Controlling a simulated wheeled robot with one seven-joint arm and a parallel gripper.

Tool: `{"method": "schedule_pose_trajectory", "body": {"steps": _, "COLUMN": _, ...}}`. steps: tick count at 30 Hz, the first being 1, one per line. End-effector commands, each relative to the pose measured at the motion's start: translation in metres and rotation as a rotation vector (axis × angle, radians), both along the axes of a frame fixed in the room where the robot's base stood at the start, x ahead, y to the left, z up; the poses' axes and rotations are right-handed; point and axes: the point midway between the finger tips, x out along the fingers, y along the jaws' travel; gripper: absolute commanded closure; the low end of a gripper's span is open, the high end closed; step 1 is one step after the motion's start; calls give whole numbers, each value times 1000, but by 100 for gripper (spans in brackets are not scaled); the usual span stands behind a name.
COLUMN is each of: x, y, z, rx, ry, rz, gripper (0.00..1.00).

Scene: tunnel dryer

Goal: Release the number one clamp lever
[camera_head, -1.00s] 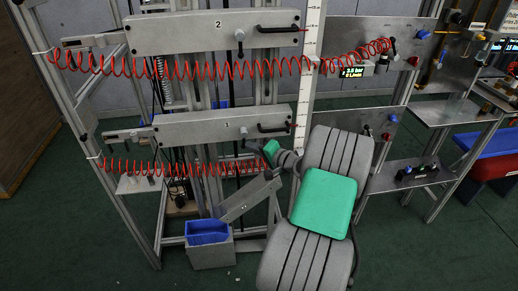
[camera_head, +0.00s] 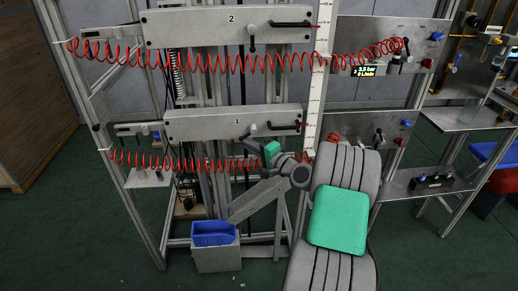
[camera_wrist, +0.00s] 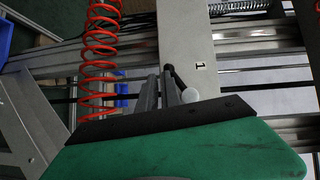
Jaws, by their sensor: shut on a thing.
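The number one clamp lever (camera_head: 253,128) has a pale round hub on the grey beam marked 1 (camera_head: 205,127). Its dark handle hangs down towards my gripper (camera_head: 260,149). In the wrist view, the lever's white knob (camera_wrist: 189,97) and a black part of its handle (camera_wrist: 173,72) show right beside my fingers (camera_wrist: 162,86). My gripper is shut on the handle; the fingers and the green housing partly hide the grip. The number 2 beam (camera_head: 200,29) above has a similar lever (camera_head: 251,36), hanging down and untouched.
A black bar handle (camera_head: 284,126) sits right of the lever. A red coiled hose (camera_head: 180,161) runs below the beam, and in the wrist view it hangs left of my fingers (camera_wrist: 98,60). A vertical scale (camera_head: 318,85) stands to the right. A blue bin (camera_head: 213,232) is below.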

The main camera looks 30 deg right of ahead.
Motion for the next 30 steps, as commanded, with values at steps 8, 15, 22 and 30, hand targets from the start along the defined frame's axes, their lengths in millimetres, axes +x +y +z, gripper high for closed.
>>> {"method": "schedule_pose_trajectory", "body": {"steps": 8, "x": 6, "y": 18, "z": 2, "rx": 1, "ry": 9, "rz": 17, "gripper": 100}}
{"method": "schedule_pose_trajectory", "body": {"steps": 15, "x": 9, "y": 26, "z": 7, "rx": 2, "ry": 9, "rz": 23, "gripper": 100}}
{"method": "schedule_pose_trajectory", "body": {"steps": 22, "x": 9, "y": 22, "z": 11, "rx": 2, "ry": 7, "rz": 12, "gripper": 100}}
{"method": "schedule_pose_trajectory", "body": {"steps": 30, "x": 8, "y": 19, "z": 13, "rx": 0, "ry": 5, "rz": 4, "gripper": 100}}
